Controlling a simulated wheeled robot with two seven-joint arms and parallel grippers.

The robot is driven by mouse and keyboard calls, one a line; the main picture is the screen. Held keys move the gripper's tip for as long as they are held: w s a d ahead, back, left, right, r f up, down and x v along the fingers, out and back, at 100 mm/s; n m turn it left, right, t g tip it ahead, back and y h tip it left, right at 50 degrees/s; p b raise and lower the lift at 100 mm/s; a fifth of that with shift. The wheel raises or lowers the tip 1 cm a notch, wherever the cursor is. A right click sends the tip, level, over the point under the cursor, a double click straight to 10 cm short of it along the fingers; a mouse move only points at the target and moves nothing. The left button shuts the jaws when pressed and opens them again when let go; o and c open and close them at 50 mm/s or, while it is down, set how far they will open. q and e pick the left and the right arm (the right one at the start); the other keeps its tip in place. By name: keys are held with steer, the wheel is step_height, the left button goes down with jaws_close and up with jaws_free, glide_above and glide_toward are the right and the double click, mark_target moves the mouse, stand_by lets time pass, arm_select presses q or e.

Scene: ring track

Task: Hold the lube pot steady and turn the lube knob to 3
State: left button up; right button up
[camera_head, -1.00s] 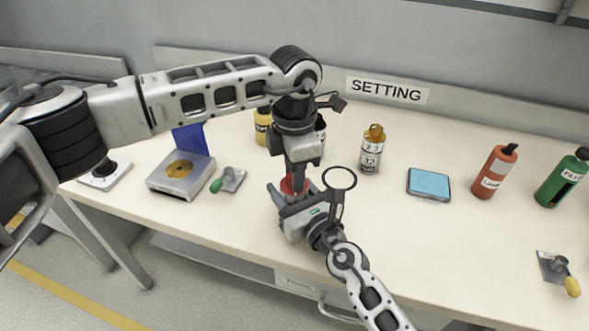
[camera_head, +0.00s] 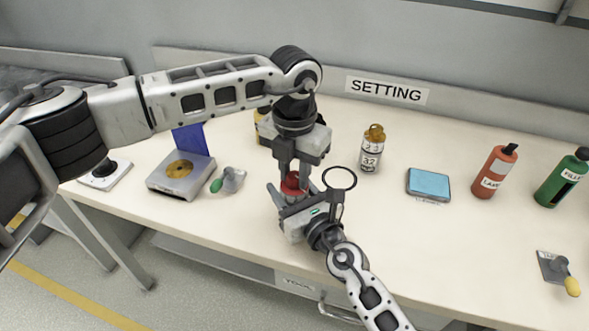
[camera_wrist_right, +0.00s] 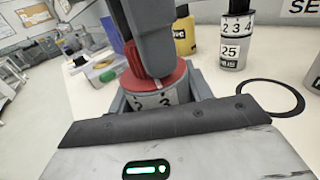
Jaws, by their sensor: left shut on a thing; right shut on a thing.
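The lube pot, with a red knob (camera_head: 293,184), stands upright on the table between my two grippers. In the right wrist view its pale body (camera_wrist_right: 158,100) shows the numbers 2 and 3, and a light mark on the red knob (camera_wrist_right: 172,79) lies between them, nearer the 3. My left gripper (camera_head: 294,174) points down from above and is shut on the knob. My right gripper (camera_head: 291,194) reaches in from the front and is shut around the pot's body. The pot's label is hidden.
A pot with a gold knob (camera_head: 372,150) stands to the right; another numbered pot (camera_wrist_right: 232,45) and a yellow container (camera_wrist_right: 184,35) stand behind. A blue pad (camera_head: 429,184), red bottle (camera_head: 494,173), green bottle (camera_head: 563,180) and metal box (camera_head: 180,178) lie around.

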mark_target(294, 175)
stand_by(0.5)
arm_select(q)
steer(key=o, duration=1)
step_height(294, 175, up, 12)
steer(key=shift+r, duration=0.1)
